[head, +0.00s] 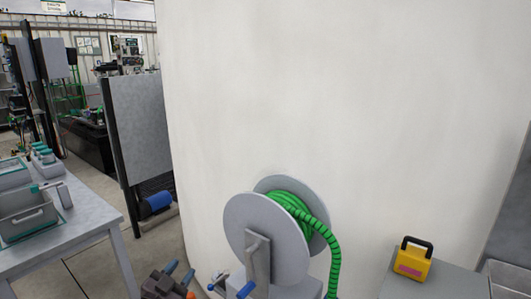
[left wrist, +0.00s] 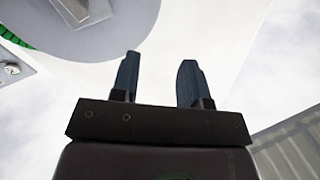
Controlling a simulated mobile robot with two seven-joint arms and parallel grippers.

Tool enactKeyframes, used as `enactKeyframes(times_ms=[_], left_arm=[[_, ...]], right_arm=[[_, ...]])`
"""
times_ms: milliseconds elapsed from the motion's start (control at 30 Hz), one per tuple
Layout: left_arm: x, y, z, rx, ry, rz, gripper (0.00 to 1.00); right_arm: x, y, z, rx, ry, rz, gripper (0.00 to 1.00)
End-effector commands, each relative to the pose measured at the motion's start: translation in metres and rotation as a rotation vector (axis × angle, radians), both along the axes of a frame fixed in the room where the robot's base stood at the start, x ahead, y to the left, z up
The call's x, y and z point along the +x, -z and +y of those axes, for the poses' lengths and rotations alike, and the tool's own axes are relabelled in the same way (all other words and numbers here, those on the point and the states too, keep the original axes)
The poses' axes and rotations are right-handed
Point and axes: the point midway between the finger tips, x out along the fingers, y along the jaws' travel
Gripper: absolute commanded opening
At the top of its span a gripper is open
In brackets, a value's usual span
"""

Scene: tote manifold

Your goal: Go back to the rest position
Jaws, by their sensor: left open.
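My left gripper (head: 180,272) is low in the head view, left of the hose reel (head: 250,225). Its two dark blue fingers stand apart in the left wrist view (left wrist: 159,78), with nothing between them. The reel has grey discs and a green hose (head: 333,255) hanging down its right side. Part of a grey disc (left wrist: 100,25) shows beyond the fingers in the left wrist view. My right gripper is in neither view.
A large white curved wall or tank (head: 350,100) fills the middle. A yellow box with a black handle (head: 411,262) sits on a grey surface at right. A table (head: 85,225) with a grey tote (head: 27,216) is at left. Open floor lies between table and tank.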

Motion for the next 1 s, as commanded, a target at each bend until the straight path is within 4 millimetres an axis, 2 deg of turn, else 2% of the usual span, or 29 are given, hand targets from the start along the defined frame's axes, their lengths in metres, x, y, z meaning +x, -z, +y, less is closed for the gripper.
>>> enactKeyframes(times_ms=[33,100,300,700,833,900,1000], left_arm=[[-0.020,0.015,0.002,-0.009,-0.026,0.059,0.41],[-0.044,0.032,0.005,-0.016,-0.060,0.134,0.41],[-0.118,0.074,0.018,-0.047,-0.154,0.324,0.41],[-0.268,0.133,0.048,-0.124,-0.327,0.583,0.41],[-0.307,0.155,0.054,-0.133,-0.368,0.658,0.41],[-0.322,0.162,0.056,-0.135,-0.380,0.685,0.41],[-0.333,0.168,0.058,-0.133,-0.389,0.707,0.41]], right_arm=[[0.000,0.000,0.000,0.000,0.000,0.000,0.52],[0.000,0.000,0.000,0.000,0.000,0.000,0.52],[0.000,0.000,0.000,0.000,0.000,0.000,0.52],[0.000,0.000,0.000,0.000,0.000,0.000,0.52],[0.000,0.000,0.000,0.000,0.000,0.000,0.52],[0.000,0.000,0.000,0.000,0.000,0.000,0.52],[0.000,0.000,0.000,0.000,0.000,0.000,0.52]])
